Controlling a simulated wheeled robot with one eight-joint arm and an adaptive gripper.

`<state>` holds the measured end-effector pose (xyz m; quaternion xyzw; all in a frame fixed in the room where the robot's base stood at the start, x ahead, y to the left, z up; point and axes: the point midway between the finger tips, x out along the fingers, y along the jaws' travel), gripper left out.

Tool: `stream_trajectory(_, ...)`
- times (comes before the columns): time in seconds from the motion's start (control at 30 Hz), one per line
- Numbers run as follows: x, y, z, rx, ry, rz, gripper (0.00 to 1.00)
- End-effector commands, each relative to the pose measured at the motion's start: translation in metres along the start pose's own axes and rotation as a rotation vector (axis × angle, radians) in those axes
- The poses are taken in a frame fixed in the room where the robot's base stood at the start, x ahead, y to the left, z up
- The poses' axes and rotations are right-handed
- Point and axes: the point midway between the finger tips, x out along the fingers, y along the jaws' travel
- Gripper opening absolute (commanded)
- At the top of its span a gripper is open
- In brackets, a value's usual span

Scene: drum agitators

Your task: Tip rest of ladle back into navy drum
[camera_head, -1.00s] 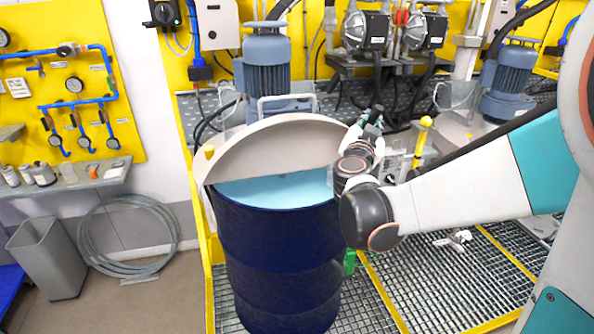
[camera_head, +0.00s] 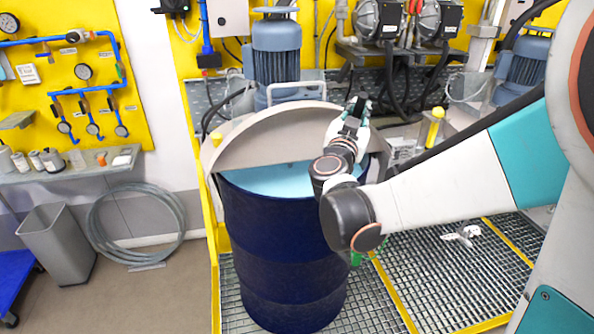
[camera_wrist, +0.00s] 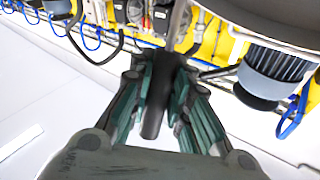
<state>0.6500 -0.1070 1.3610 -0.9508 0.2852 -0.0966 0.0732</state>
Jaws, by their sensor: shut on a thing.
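The navy drum (camera_head: 285,255) stands upright in the head view. Pale blue liquid (camera_head: 270,182) shows at its front opening, and a grey half lid (camera_head: 262,140) covers the back. My gripper (camera_head: 357,104) is above the drum's right rim, near the lid's right end. In the wrist view my gripper (camera_wrist: 158,85) is shut on a dark rod-like handle (camera_wrist: 155,115), which I take for the ladle's. A thinner grey shaft (camera_wrist: 177,25) runs up from it out of frame. The ladle's bowl is not visible, so I cannot tell its contents or tilt.
A blue-grey motor (camera_head: 277,55) stands behind the drum, and pumps (camera_head: 380,18) hang on the yellow wall. A yellow-topped post (camera_head: 435,125) is to the right of my gripper. Metal grating (camera_head: 400,285) surrounds the drum's base. A grey bin (camera_head: 58,245) stands left.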

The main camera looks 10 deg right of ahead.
Motion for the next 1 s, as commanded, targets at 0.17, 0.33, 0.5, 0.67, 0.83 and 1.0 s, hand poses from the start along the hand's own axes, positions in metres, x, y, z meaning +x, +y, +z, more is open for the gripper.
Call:
stream_trajectory(0.17, -0.011, -0.027, 0.001, -0.079, 0.035, -0.021, 0.0)
stream_trajectory(0.33, -0.023, -0.049, 0.007, -0.156, 0.069, -0.038, 0.0)
stream_trajectory(0.5, -0.035, -0.07, 0.02, -0.232, 0.102, -0.055, 0.0)
stream_trajectory(0.67, -0.04, -0.08, 0.021, -0.271, 0.119, -0.061, 0.0)
stream_trajectory(0.83, -0.043, -0.086, 0.022, -0.29, 0.128, -0.065, 0.0)
stream_trajectory(1.0, -0.046, -0.092, 0.024, -0.311, 0.137, -0.071, 0.0)
